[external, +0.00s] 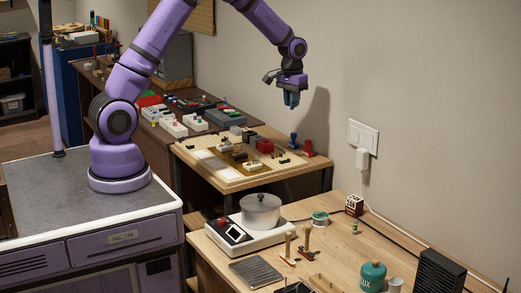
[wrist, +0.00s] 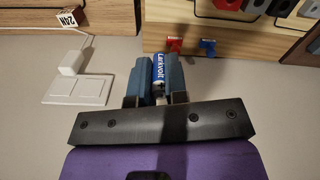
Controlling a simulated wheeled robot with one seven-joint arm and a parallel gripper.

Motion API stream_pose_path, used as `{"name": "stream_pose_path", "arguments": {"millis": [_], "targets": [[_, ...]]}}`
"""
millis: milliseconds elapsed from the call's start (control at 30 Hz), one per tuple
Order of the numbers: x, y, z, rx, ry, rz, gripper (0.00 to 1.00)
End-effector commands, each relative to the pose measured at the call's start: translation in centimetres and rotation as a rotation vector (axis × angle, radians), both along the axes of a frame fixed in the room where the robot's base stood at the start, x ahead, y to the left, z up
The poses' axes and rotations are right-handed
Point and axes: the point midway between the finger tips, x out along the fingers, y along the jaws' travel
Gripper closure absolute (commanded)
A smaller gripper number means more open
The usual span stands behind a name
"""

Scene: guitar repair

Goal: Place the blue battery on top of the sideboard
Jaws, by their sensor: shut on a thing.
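My gripper (external: 291,102) is high in the external view, fingers pointing down, in front of the wall and above the right end of the middle wooden bench. In the wrist view my gripper (wrist: 160,66) is shut on the blue battery (wrist: 158,72), which has a white label and lies between the two blue fingers. The battery cannot be made out in the external view. Several pieces of furniture show; a long dark brown-topped unit (external: 91,72) at the back may be the sideboard, but I cannot tell for sure.
The middle bench (external: 203,180) holds small parts, with a red clamp-like item (external: 308,148) and a blue one (external: 293,141) at its right edge. The front bench (external: 337,235) holds a hotplate with a pot (external: 261,211). A wall switch (external: 363,135) with a plug is right of my gripper.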

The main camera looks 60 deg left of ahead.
Motion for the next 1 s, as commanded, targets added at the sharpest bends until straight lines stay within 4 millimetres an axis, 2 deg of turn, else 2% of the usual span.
{"name": "stream_pose_path", "arguments": {"millis": [400, 567, 733, 867, 1000], "targets": [[0.0, -0.1, 0.0, 0.000, 0.000, -0.450, 1.00], [0.0, -0.1, 0.0, 0.000, 0.000, -0.534, 1.00], [-0.1, 0.4, -0.2, 0.000, 0.001, -0.544, 1.00], [-0.4, 2.9, -0.8, 0.001, 0.002, -0.517, 1.00], [-1.5, 7.9, -2.1, 0.000, 0.003, -0.468, 1.00]]}}
